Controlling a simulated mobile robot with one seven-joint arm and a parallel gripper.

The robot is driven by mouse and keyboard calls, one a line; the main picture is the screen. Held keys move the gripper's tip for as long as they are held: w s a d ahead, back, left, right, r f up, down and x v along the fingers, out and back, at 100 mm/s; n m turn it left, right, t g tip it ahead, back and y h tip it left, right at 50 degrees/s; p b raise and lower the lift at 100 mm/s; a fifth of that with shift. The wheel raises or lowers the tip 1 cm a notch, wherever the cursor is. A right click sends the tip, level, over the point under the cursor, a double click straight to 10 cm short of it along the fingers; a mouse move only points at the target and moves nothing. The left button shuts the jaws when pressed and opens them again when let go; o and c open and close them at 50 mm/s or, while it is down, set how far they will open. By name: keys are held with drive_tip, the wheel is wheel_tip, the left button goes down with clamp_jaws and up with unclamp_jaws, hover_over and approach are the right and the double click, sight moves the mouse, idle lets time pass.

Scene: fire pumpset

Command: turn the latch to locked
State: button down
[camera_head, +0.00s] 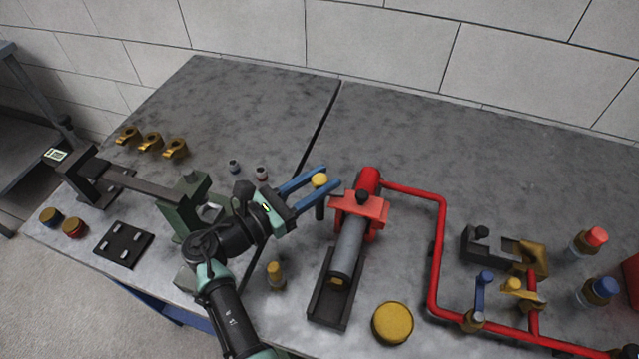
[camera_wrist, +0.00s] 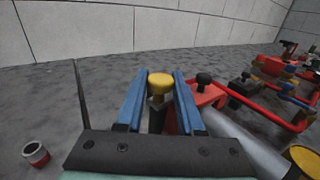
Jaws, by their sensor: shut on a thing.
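My gripper (camera_head: 331,177) has its two blue fingers shut on a yellow-topped knob (camera_head: 320,181), which stands on a dark post left of the red clamp. In the wrist view the yellow knob (camera_wrist: 161,83) sits between the fingers (camera_wrist: 161,72), with a pale stem below its cap. The red clamp (camera_head: 372,208) has a black knob (camera_head: 362,197) on top and sits over a grey cylinder (camera_head: 348,243). A black housing (camera_head: 482,246) with a black knob and a brass piece stands at the right. I cannot tell which of these parts is the latch.
A red pipe (camera_head: 440,240) runs right of the clamp toward valves with blue and yellow levers. A yellow disc (camera_head: 392,323) and a brass fitting (camera_head: 275,275) stand near the front. A green vise-like fixture (camera_head: 188,205) is left of my arm.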

drive_tip(key=shift+m+g+h+b, duration=0.3)
drive_tip(key=shift+m+g+h, duration=0.2)
drive_tip(key=shift+g, duration=0.2)
drive_tip(key=c, duration=0.8)
unclamp_jaws()
drive_tip(key=b+v, duration=0.1)
drive_tip(key=v, duration=1.2)
